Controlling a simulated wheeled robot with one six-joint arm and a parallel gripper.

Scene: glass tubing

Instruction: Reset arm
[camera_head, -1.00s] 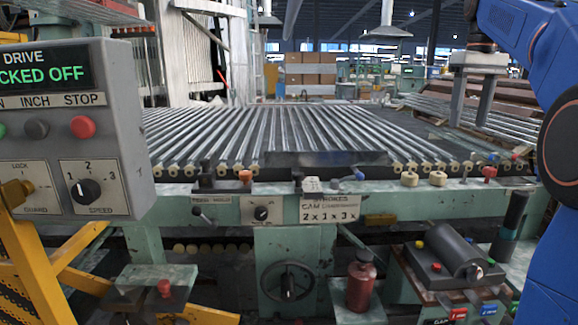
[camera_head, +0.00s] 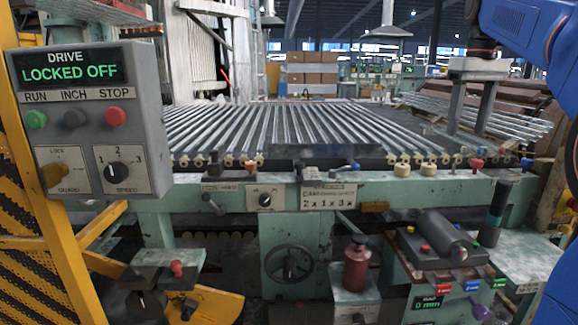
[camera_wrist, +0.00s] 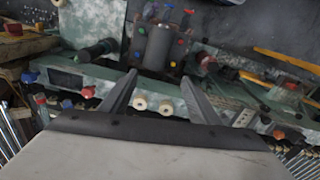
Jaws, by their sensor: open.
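My gripper (camera_head: 468,128) hangs from my blue arm at the right of the head view, above the right end of the bed of glass tubes (camera_head: 290,130). Its two grey fingers are apart with nothing between them. In the wrist view my gripper (camera_wrist: 160,76) is also open and empty. Beyond its fingers are the green machine's front rail and two cream knobs (camera_wrist: 153,104). The fingers appear clear of these things.
A grey control box (camera_head: 88,120) reading "DRIVE LOCKED OFF" stands at the left on a yellow frame (camera_head: 50,225). A red bottle (camera_head: 356,265), a handwheel (camera_head: 289,264) and a black cylinder unit (camera_head: 437,238) sit at the machine's front.

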